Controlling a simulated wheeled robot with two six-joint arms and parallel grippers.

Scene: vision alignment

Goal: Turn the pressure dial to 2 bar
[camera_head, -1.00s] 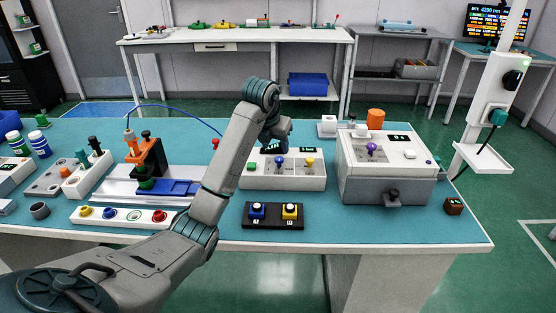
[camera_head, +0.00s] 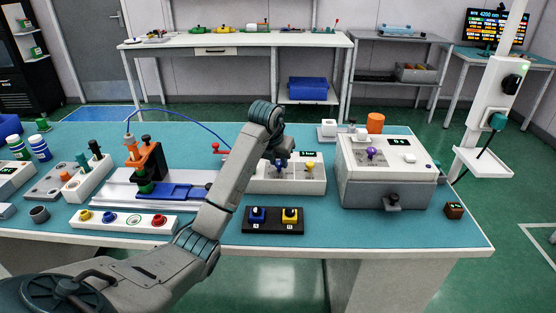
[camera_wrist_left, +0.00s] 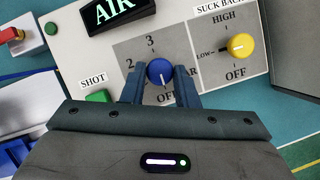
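The pressure dial (camera_wrist_left: 160,72) is a blue round knob on the white air panel (camera_wrist_left: 82,62). Its white mark points down toward OFF, with 2 and 3 printed at its upper left. My left gripper (camera_wrist_left: 160,76) has one finger on each side of the dial, open around it; whether the fingers touch it I cannot tell. In the head view my left gripper (camera_head: 279,152) hangs over the panel (camera_head: 258,185), close above the blue dial (camera_head: 281,163). My right gripper is not in view.
A yellow suck back knob (camera_wrist_left: 240,45) sits right of the dial. A green shot button (camera_wrist_left: 99,96) sits to its left. A grey box with a purple knob (camera_head: 371,153) stands to the right. A black two-button box (camera_head: 273,226) lies in front.

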